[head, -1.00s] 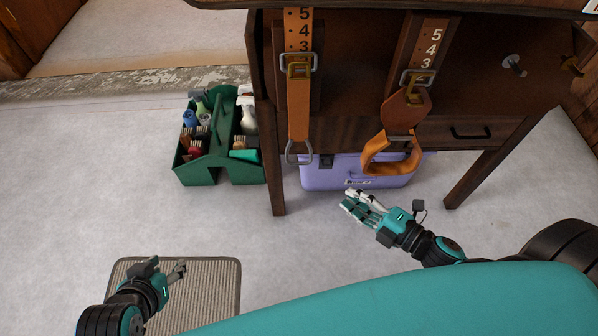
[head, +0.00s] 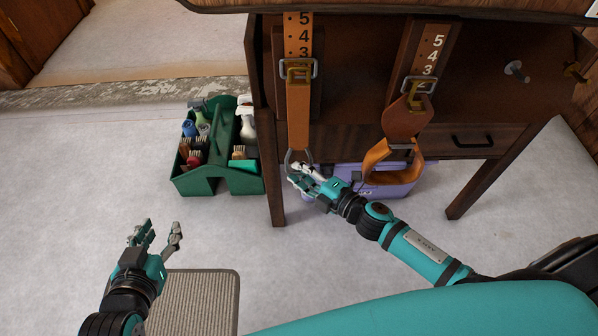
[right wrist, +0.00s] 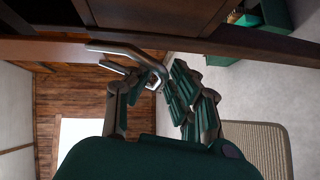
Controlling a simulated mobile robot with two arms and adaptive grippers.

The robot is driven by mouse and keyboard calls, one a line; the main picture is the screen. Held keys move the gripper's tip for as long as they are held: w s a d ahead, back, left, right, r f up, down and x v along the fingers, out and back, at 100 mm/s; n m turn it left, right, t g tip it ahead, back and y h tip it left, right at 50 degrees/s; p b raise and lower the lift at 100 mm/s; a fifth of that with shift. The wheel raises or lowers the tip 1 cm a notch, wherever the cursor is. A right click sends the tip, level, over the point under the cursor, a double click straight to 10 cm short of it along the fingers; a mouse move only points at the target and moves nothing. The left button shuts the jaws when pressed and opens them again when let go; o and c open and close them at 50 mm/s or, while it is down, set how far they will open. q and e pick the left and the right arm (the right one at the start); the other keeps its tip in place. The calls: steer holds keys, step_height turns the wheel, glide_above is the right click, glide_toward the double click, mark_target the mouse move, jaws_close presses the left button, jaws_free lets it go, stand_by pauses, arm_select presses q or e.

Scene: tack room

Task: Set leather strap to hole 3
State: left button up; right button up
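The left leather strap (head: 299,118) hangs from the dark wooden stand, with 5, 4 and part of 3 showing above its metal buckle (head: 298,70). A metal loop (head: 287,158) hangs at its lower end. The right strap has a numbered plate with 5, 4, 3, a buckle (head: 418,87) just below the 3, and an orange leather loop (head: 378,158) below. My right gripper (head: 299,176) is at the left strap's metal loop. In the right wrist view the loop (right wrist: 122,50) reaches between its parted fingers (right wrist: 165,82); contact is unclear. My left gripper (head: 158,232) is open and empty, low at the left.
A green caddy (head: 218,180) with brushes and bottles stands left of the stand's leg (head: 277,200). A lilac case (head: 400,188) sits under the stand, behind my right arm. Pegs (head: 515,70) stick out at the right. A ribbed mat (head: 205,300) lies front left; floor between is clear.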

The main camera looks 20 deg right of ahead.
steer(key=shift+w+a, duration=0.15)
steer(key=shift+w, duration=0.1)
jaws_close()
stand_by(0.3)
